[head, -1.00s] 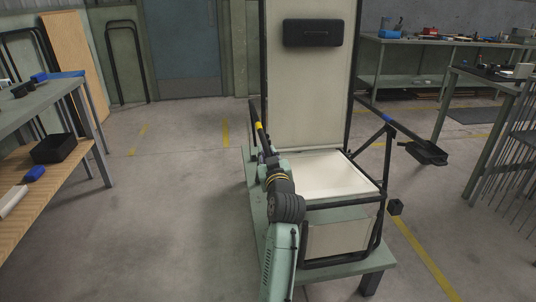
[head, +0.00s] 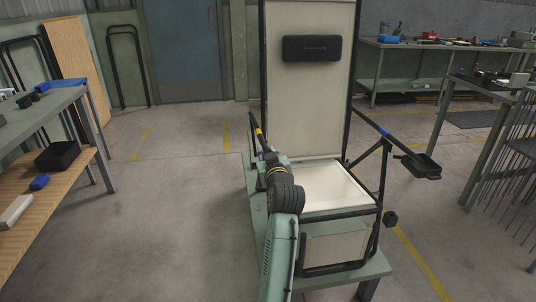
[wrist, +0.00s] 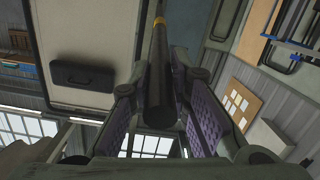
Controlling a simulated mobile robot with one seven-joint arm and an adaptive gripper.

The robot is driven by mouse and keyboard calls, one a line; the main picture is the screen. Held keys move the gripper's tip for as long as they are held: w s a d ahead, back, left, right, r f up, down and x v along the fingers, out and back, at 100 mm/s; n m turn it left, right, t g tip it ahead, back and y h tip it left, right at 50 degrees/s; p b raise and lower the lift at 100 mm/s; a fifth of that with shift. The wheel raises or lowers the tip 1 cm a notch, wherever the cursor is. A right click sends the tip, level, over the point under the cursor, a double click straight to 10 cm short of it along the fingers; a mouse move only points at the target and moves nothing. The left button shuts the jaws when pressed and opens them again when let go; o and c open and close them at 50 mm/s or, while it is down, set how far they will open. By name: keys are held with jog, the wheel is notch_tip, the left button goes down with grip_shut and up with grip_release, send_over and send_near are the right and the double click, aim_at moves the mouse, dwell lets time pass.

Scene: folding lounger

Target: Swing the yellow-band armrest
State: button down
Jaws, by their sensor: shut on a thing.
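The folding lounger has a tall cream backrest (head: 305,100), a cream seat (head: 335,188) and a dark tube frame, and stands on a green bench (head: 256,215). The yellow-band armrest (head: 259,133) is a dark bar on the lounger's left side, sloping up and back. In the wrist view the bar (wrist: 159,75) runs between the purple-padded fingers, with its yellow band beyond the fingertips. My gripper (wrist: 158,88) is shut on this bar; in the head view my arm mostly hides it. The blue-band armrest (head: 383,131) is on the right side, with a black tray at its end.
A dark headrest pad (head: 311,48) is on the backrest. A workbench with a wooden shelf (head: 60,180) stands at the left, and a green table (head: 492,95) at the right. The floor left of the lounger is clear.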

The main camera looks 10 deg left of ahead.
jog(key=shift+g, duration=0.5)
jog(key=r+p, duration=0.1)
jog(key=r, duration=0.1)
jog(key=w+r+p, duration=0.1)
jog(key=r, duration=0.1)
jog(key=r+p, duration=0.1)
jog(key=r, duration=0.1)
jog(key=shift+w+a+r, duration=0.15)
jog(key=shift+a+r, duration=0.15)
jog(key=shift+r, duration=0.1)
jog(key=shift+w+r+g+h+p, duration=0.2)
jog(key=shift+r+g+h+p, duration=0.1)
jog(key=shift+r+p, duration=0.15)
jog(key=shift+a, duration=0.1)
jog(key=shift+f, duration=0.1)
jog(key=c, duration=1.5)
grip_release()
jog(key=v, duration=1.2)
